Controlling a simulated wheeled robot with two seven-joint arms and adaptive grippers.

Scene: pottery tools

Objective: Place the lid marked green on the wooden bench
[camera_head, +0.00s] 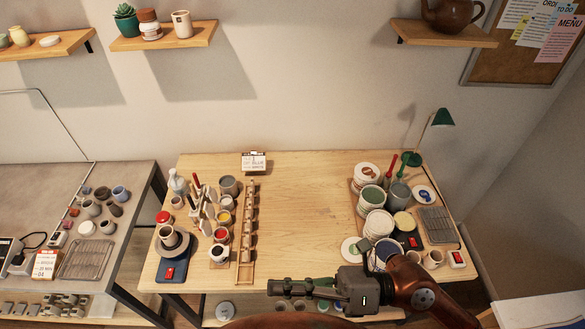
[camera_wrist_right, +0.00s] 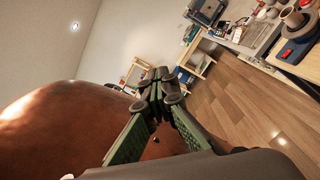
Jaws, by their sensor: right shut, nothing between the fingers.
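The wooden bench (camera_head: 305,215) stands in the middle of the head view, its centre bare. A pale round lid (camera_head: 350,252) lies near its front right; its mark is too small to read surely as green. Another white lid with a blue mark (camera_head: 424,193) lies at the right. My right gripper (camera_head: 280,287) is shut and empty, low in front of the bench's front edge, pointing left. In the wrist view its fingertips (camera_wrist_right: 155,85) meet, with no object between them. My left gripper is not in view.
Stacked white lids (camera_head: 367,172), jars and cups crowd the bench's right side. Tools, paint pots and a wooden rack (camera_head: 246,235) fill its left. A grey table (camera_head: 125,205) stands at the left. A green lamp (camera_head: 442,118) rises at the back right.

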